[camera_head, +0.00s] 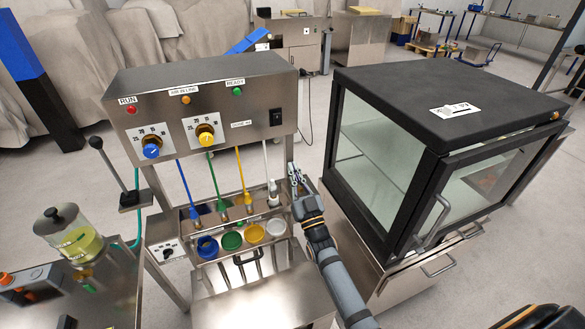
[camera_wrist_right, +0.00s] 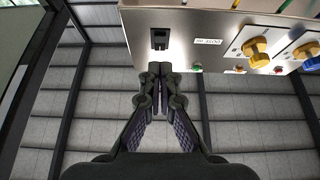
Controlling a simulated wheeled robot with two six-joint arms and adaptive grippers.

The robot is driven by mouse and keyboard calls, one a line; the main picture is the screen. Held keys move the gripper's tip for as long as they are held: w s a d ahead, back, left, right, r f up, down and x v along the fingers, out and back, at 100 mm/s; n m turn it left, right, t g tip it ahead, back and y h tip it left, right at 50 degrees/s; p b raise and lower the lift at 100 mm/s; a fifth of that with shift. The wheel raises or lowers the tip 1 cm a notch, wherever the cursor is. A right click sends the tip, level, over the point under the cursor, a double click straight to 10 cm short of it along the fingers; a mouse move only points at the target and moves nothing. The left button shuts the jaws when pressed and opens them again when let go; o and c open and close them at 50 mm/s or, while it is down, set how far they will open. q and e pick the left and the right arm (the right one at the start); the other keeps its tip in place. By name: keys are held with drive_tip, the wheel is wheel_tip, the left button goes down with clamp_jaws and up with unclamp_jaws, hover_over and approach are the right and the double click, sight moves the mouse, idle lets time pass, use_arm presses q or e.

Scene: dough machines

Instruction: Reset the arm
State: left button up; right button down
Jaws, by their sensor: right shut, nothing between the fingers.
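My right arm comes in from the bottom of the head view. Its gripper (camera_head: 296,178) is in front of the right side of the steel dough machine (camera_head: 210,85), below the black rocker switch (camera_head: 276,117). In the right wrist view the gripper's fingertips (camera_wrist_right: 160,78) are together with nothing between them. The black switch also shows in the wrist view (camera_wrist_right: 159,39), just beyond the fingertips. I cannot tell whether the fingers touch the machine. My left gripper is not in view.
The panel has a blue knob (camera_head: 152,150) and a yellow knob (camera_head: 206,139). Coloured tubes lead down to several coloured cups. A glass-sided cabinet (camera_head: 440,130) stands close to the right of my arm. A lever (camera_head: 115,170) and a jar (camera_head: 70,238) stand at left.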

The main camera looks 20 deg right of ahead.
drive_tip(key=shift+w, duration=0.15)
idle(0.4)
